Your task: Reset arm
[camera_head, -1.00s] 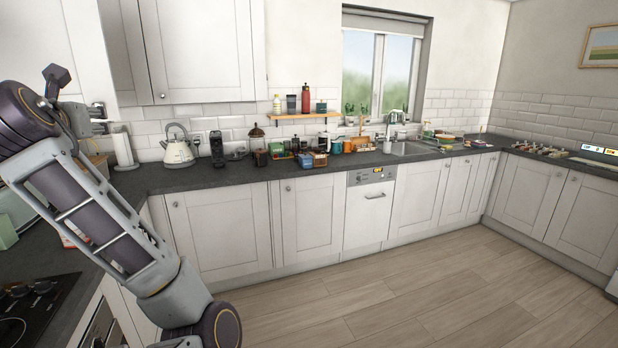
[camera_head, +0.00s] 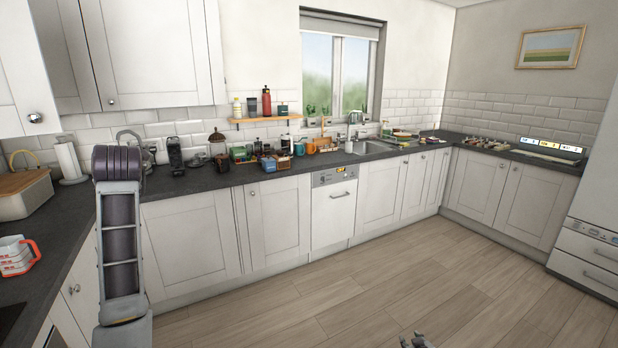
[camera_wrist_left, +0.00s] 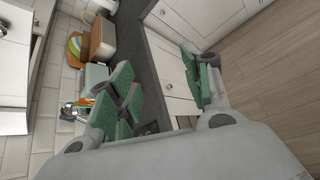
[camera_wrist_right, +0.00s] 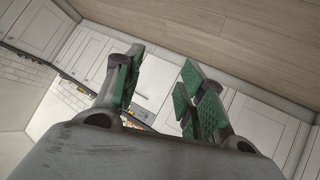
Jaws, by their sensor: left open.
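My left arm (camera_head: 121,235) stands upright at the left of the head view, in front of the worktop and the cabinets. Its gripper is not seen there. In the left wrist view my left gripper (camera_wrist_left: 157,75) is open, its green-padded fingers apart with nothing between them. In the right wrist view my right gripper (camera_wrist_right: 162,68) is open and empty, facing the cabinets and the floor. A small grey part, apparently of my right gripper, shows at the bottom edge of the head view (camera_head: 418,341).
The slate worktop (camera_head: 205,181) runs along the back wall. It carries a bread bin (camera_head: 24,196), red-handled measuring cups (camera_head: 17,256), a paper roll (camera_head: 69,161), a coffee machine (camera_head: 175,156) and several small items. The wooden floor (camera_head: 350,285) is clear.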

